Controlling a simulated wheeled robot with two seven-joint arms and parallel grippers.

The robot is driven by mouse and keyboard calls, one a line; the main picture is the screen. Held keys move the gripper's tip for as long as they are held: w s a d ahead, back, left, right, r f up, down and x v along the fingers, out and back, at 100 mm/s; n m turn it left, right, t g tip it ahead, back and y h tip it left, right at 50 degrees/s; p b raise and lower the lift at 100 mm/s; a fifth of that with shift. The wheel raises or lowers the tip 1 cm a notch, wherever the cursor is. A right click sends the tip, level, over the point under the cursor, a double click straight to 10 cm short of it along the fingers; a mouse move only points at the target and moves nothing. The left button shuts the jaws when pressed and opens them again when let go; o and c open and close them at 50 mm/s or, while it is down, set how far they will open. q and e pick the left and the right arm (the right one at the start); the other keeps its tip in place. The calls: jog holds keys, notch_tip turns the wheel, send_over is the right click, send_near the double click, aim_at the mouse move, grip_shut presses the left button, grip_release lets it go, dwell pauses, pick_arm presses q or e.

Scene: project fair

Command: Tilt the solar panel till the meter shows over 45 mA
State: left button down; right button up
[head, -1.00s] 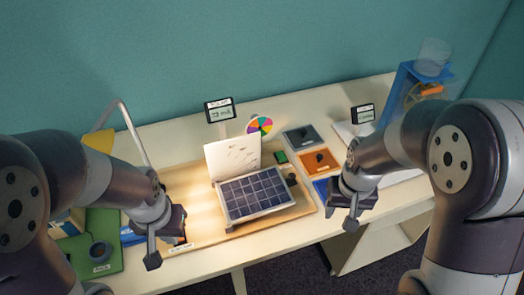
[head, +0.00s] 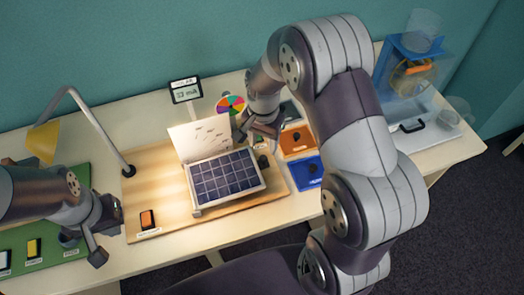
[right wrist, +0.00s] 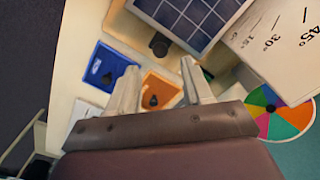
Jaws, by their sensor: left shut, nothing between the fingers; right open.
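The solar panel (head: 224,180) lies at a low tilt on a wooden board (head: 165,190), with a white angle card (head: 205,135) behind it. The card's 15°, 30° and 45° marks show in the right wrist view (right wrist: 275,40). The meter (head: 186,92) seems to read 23 mA; its digits are small. A black knob (head: 262,161) sits at the panel's right side and also shows in the right wrist view (right wrist: 159,43). My right gripper (head: 266,130) is open and empty, near the knob and apart from it. My left gripper (head: 104,240) is shut and empty, left of the board.
A yellow lamp (head: 44,141) stands at left. An orange switch (head: 148,219) is on the board's front left. A blue-framed water wheel (head: 412,68) stands at far right.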

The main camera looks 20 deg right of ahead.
aim_at(263, 157)
notch_tip(263, 157, down, 5)
jog(key=shift+w+f, duration=0.1)
jog(key=shift+f, duration=0.5)
grip_shut()
jog(key=shift+a+r+h+p, duration=0.15)
jog(key=shift+r+h+p, duration=0.05)
jog(key=shift+r+p, duration=0.4)
jog(key=shift+a+r+h+p, duration=0.2)
jog(key=shift+r+p, duration=0.25)
jog(key=shift+p, duration=0.15)
jog(key=shift+a+r+h+b, duration=0.35)
jog(key=shift+a+r+h, duration=0.15)
jog(key=shift+r+h, duration=0.3)
jog(key=shift+a+r, duration=0.1)
jog(key=shift+r, duration=0.4)
